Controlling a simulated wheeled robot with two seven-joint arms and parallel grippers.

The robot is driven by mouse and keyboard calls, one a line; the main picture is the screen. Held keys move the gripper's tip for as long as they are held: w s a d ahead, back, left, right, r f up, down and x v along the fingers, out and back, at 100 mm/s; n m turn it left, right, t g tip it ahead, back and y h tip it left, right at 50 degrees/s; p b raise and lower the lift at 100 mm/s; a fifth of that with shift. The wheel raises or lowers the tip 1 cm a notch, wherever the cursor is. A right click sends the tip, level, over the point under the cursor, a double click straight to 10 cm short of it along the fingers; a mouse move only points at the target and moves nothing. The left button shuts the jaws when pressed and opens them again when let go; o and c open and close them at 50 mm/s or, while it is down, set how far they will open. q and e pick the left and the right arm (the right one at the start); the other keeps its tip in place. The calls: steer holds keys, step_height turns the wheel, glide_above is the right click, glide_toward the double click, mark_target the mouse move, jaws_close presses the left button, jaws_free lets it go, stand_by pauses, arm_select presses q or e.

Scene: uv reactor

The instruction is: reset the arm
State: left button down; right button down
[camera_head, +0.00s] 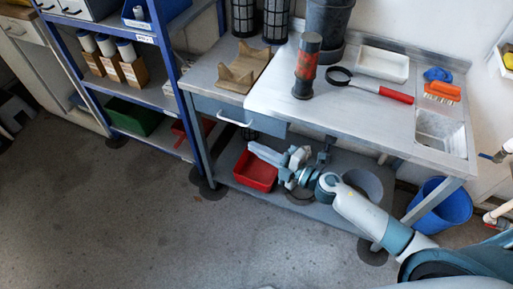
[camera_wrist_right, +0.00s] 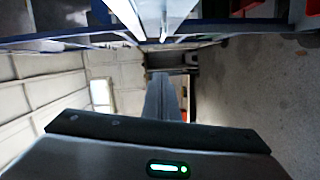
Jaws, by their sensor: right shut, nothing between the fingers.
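My right arm (camera_head: 362,212) comes in from the lower right of the head view and reaches left in front of the workbench. My right gripper (camera_head: 256,151) is at its end, just below the bench top's front edge and near the drawer. It is shut and empty, with its fingers pointing left. In the right wrist view, the dark edge of the gripper's housing fills the bottom, with a green light on it. My left gripper is not in view.
The metal workbench (camera_head: 345,122) carries a red and black cylinder (camera_head: 306,68), a wooden cradle (camera_head: 243,68), a white tray (camera_head: 382,65) and a red-handled tool (camera_head: 396,96). A red bin (camera_head: 255,172) sits on its lower shelf. A blue shelf rack stands left. Open floor (camera_head: 130,225) lies in front.

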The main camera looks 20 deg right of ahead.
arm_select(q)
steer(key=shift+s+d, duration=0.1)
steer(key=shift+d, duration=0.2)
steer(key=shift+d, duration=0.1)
arm_select(e)
steer(key=shift+f, duration=0.1)
